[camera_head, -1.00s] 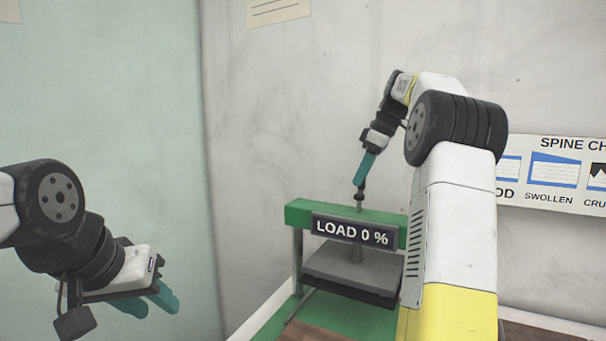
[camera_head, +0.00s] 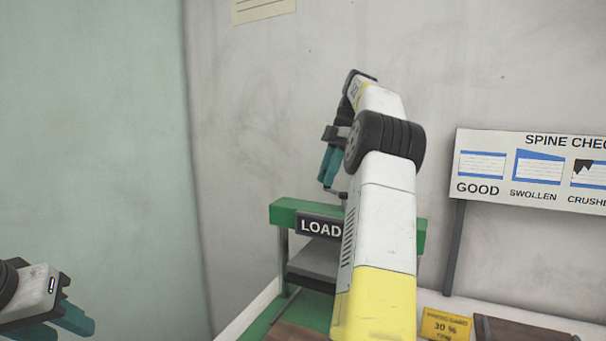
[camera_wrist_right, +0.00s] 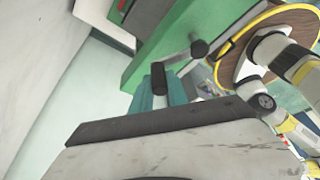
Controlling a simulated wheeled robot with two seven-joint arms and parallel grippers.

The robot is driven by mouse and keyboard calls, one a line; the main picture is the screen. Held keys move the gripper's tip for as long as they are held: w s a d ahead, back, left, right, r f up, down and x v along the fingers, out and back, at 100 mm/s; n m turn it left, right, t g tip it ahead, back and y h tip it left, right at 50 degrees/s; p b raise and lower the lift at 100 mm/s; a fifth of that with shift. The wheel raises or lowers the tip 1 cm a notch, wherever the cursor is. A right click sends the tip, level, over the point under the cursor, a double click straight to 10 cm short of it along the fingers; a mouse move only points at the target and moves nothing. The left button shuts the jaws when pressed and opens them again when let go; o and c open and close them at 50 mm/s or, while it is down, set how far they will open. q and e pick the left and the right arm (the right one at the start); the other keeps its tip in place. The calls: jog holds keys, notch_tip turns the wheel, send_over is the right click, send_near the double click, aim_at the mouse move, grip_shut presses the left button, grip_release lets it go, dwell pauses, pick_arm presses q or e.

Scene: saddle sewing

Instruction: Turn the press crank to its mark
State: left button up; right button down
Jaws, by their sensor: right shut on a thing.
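The press has a green crossbeam (camera_head: 287,216) with a dark "LOAD" sign (camera_head: 320,229); its number is hidden behind my right arm. A grey plate (camera_head: 312,262) hangs below the beam. My right gripper (camera_head: 329,168) is above the beam, its teal fingers shut on the crank handle. In the right wrist view the black handle (camera_wrist_right: 158,77) stands between the fingertips. A grey crank arm (camera_wrist_right: 180,59) runs from it to a dark hub (camera_wrist_right: 200,49) at the green beam. I cannot make out the crank's mark. My left gripper (camera_head: 66,322) is open and empty at lower left.
A "SPINE CHECK" board (camera_head: 530,170) stands at right on a dark post. A yellow "30 %" card (camera_head: 446,326) and a dark brown block (camera_head: 520,331) are at lower right. Air between my left gripper and the press is clear.

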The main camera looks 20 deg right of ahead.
jog(key=shift+a+n, duration=0.4)
jog(key=shift+n, duration=0.1)
jog(key=c, duration=1.3)
grip_release()
jog(key=shift+s, duration=0.1)
